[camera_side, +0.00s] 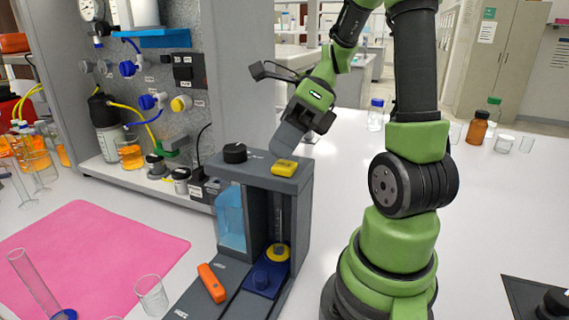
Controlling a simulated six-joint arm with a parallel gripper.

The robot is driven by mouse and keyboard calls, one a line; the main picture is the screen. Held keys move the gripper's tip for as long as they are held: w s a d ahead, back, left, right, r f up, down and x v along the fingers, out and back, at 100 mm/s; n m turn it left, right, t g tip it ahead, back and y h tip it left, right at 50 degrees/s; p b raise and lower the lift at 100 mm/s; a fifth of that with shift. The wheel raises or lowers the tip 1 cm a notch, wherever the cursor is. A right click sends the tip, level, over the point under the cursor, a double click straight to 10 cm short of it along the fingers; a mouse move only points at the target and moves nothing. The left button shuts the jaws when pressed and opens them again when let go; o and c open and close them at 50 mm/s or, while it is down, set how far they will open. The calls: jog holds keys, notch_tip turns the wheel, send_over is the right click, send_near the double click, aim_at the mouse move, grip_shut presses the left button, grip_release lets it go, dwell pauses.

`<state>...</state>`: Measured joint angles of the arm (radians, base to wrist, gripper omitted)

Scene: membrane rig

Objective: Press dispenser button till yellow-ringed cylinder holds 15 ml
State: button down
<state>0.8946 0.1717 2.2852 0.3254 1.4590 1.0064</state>
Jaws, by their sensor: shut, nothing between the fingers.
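The grey dispenser (309,210) stands at the front of the bench, with a blue liquid tank (230,218) on its left side. Its yellow button (284,167) is on the top face, at the right. The yellow-ringed cylinder (278,252) stands upright in the dispenser's bay, on a blue base; its liquid level is too small to read. My gripper (284,146) is shut and empty, tilted down to the left, with its tips just above or behind the button. I cannot tell whether they touch it.
A black knob (235,153) sits on the dispenser top, left of the button. An orange object (212,283) lies on the dispenser's foot. A pink mat (95,250) with glassware near it is at left. Bottles (478,127) stand at the back right. A grey panel with valves and tubing rises behind.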

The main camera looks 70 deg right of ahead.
aim_at(283, 163)
jog(key=shift+f, duration=0.55)
dwell(0.4)
jog(key=shift+r, duration=0.15)
dwell(0.3)
jog(key=shift+r, duration=0.85)
jog(key=shift+r, duration=2.5)
